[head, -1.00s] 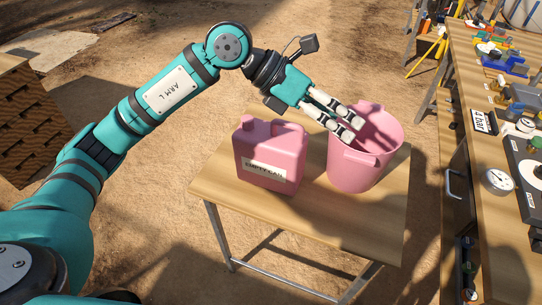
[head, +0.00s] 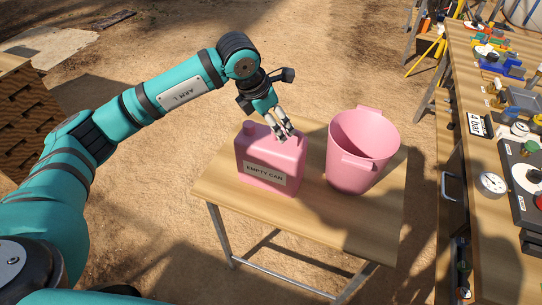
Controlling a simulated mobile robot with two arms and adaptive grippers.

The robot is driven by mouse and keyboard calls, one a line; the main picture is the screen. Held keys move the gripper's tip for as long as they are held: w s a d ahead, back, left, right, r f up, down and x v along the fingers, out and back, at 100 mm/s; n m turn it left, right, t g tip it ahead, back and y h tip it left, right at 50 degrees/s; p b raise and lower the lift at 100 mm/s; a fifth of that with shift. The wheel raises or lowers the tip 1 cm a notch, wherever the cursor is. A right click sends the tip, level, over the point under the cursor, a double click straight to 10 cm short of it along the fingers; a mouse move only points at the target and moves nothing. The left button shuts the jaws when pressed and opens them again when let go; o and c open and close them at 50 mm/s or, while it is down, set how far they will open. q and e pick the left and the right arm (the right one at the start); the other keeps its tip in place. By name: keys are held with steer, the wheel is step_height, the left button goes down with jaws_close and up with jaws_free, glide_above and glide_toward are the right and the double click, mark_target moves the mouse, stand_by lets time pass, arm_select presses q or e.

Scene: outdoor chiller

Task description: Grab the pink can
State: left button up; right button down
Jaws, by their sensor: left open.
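The pink can (head: 268,160) stands upright on a small wooden table (head: 310,222). It is a jerrycan with a cap at its upper left and a white label reading EMPTY CAN on its front. My left gripper (head: 286,137) is open and points down at the top of the can, over its right part near the handle. Its fingers overlap the can's top in the picture; I cannot tell whether they touch it or straddle the handle. My right gripper is not in view.
A pink bucket (head: 347,170) stands on the same table, just right of the can. A long workbench (head: 487,205) with gauges and tools runs along the right. A brown slatted stack (head: 30,125) stands at the left. The table's front is bare.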

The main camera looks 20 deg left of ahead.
mark_target(279, 143)
arm_select(q)
steer(key=p+x, duration=0.2)
steer(key=x, duration=0.3)
steer(key=shift+s+f+p, duration=0.1)
steer(key=shift+f+p, duration=0.15)
steer(key=shift+p, duration=0.15)
steer(key=shift+f, duration=0.25)
jaws_close()
steer(key=shift+d, duration=0.1)
